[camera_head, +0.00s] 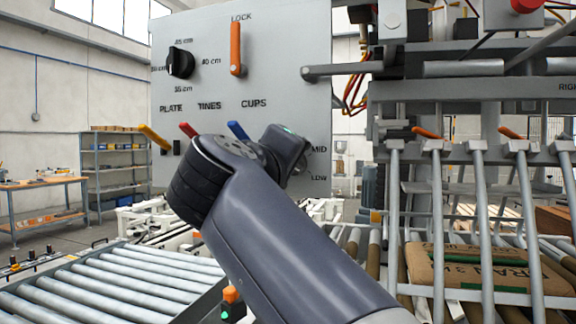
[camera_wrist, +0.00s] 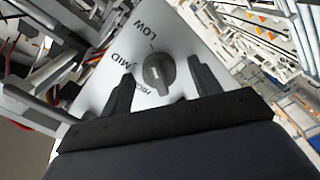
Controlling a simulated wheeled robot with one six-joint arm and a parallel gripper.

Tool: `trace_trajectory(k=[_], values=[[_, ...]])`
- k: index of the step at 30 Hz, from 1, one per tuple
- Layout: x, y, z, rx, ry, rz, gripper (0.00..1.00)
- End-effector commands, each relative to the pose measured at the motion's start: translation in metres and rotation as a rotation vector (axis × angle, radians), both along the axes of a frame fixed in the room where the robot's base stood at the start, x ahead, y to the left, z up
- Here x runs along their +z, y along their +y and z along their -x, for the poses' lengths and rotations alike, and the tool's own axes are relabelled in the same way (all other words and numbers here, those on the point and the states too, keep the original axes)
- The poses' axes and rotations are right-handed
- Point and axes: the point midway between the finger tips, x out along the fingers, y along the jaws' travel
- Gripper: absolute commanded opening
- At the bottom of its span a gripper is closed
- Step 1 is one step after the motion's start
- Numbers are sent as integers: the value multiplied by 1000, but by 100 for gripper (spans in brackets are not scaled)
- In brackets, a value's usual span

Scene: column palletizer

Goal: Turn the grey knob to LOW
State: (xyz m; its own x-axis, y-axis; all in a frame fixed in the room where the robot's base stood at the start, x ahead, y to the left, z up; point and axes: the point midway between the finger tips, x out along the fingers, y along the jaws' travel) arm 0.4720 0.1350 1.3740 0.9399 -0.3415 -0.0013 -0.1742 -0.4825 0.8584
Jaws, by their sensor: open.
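The grey knob (camera_wrist: 159,72) shows in the wrist view on a pale grey panel (camera_wrist: 185,40). The labels LOW, MID and HIGH stand around it. HIGH is partly covered by my finger and the knob; the knob's grip bar points down toward the HIGH side, away from LOW. My gripper (camera_wrist: 160,70) is open, one finger on each side of the knob with gaps between, not visibly touching it. In the head view the panel (camera_head: 200,90) hangs ahead, and my wrist hides most of the knob beside MID and LOW.
A black knob (camera_head: 181,62) with cm labels and an orange LOCK lever (camera_head: 236,48) sit higher on the panel. Orange, red and blue levers stick out below them. A roller conveyor (camera_head: 110,285) lies at lower left; a cardboard box (camera_head: 470,268) lies behind bars at right.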

Motion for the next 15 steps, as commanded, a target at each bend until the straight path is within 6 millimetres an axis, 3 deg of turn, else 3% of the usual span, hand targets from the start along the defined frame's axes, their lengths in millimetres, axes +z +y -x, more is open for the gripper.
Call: trace_trajectory(k=[8,15], values=[[0,1,3,2,-1,0,59],[0,11,29,6,-2,0,59]])
